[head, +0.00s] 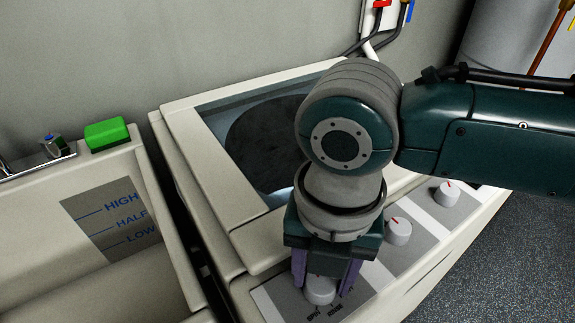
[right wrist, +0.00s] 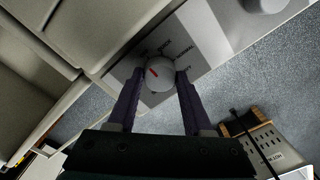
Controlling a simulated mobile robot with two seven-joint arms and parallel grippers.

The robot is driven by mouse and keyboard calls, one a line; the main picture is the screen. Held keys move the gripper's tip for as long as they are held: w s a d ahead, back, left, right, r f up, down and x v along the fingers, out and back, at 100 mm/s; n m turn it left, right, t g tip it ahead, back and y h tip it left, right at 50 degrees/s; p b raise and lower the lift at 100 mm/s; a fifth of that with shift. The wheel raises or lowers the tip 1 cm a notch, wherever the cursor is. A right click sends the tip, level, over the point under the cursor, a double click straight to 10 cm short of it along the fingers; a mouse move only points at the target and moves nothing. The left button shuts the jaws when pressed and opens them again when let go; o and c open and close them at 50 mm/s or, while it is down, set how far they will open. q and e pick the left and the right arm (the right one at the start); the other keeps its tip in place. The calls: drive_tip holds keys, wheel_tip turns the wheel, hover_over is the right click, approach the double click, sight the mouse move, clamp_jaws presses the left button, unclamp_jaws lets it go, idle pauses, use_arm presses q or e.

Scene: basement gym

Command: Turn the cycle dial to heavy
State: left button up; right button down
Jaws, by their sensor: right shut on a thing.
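A round white dial (head: 320,290) sits on the grey label plate at the near left end of the washing machine's control panel (head: 272,303). My right gripper (head: 324,281) points down over it, its two purple fingers shut on the dial's sides. In the right wrist view the same dial (right wrist: 160,75) is between the fingertips, its red pointer mark toward the upper left of its face. My left gripper is not in view.
Two other white dials (head: 398,231) (head: 447,193) stand along the panel. A sink basin (head: 75,270) with a green block (head: 107,133) is at left. A basket (right wrist: 262,150) stands on the floor.

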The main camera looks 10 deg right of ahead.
drive_tip(key=shift+r+m+p, duration=0.2)
drive_tip(key=shift+m+p, duration=0.9)
drive_tip(key=shift+m, duration=0.2)
drive_tip(key=m+p, duration=0.2)
drive_tip(key=m, duration=0.2)
drive_tip(key=shift+m+p, duration=0.3)
drive_tip(key=shift+p, duration=0.05)
drive_tip(key=m+p, duration=0.2)
drive_tip(key=m, duration=0.2)
drive_tip(key=m+p, duration=0.1)
drive_tip(key=m, duration=0.4)
drive_tip(key=shift+f+p, duration=0.1)
drive_tip(key=shift+p, duration=0.2)
drive_tip(key=m+p, duration=0.1)
drive_tip(key=m, duration=0.4)
drive_tip(key=m+p, duration=0.1)
drive_tip(key=m, duration=0.4)
drive_tip(key=shift+m, duration=0.4)
